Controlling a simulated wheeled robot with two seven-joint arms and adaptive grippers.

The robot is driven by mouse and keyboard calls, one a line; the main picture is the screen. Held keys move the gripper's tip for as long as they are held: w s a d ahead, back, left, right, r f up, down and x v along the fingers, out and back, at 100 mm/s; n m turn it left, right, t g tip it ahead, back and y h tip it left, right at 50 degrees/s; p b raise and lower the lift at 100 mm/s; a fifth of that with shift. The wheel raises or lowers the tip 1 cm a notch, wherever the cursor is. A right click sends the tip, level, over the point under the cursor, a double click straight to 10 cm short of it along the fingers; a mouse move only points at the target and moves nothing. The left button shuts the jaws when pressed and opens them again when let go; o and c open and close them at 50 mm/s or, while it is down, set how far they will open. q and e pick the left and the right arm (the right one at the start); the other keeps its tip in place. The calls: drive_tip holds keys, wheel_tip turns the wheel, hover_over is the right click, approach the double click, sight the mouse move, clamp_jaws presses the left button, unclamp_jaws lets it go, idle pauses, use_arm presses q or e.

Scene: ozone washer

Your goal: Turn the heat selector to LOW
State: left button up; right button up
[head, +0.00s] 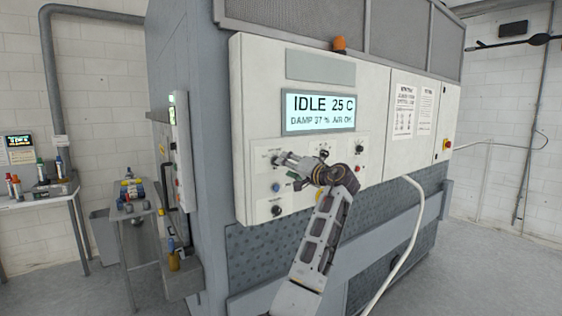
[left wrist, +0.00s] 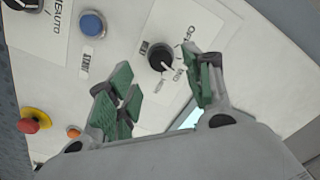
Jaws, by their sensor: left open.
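The heat selector (left wrist: 161,57) is a round black knob on the white control panel, in the left wrist view. Printed marks including OFF surround it; the smaller lettering is blurred, and I cannot tell exactly which mark it points to. My left gripper (left wrist: 164,74) is open, its green-padded fingers on either side of the knob's area, with no clear contact. In the head view my left gripper (head: 281,159) is at the panel's left part, below the display, and largely hides the knob. My right gripper is in neither view.
A blue button (left wrist: 91,24), another black selector (left wrist: 22,4) and a red mushroom button (left wrist: 33,121) sit nearby. The display (head: 318,112) reads IDLE 25 C. A white hose (head: 416,230) hangs right of my arm. A side table (head: 132,207) stands left.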

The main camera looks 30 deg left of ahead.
use_arm(q)
drive_tip(key=p+x, duration=0.1)
drive_tip(key=x, duration=0.3)
drive_tip(key=shift+w+a, duration=0.15)
drive_tip(key=shift+a, duration=0.25)
drive_tip(key=shift+c, duration=0.2)
drive_tip(key=c, duration=1)
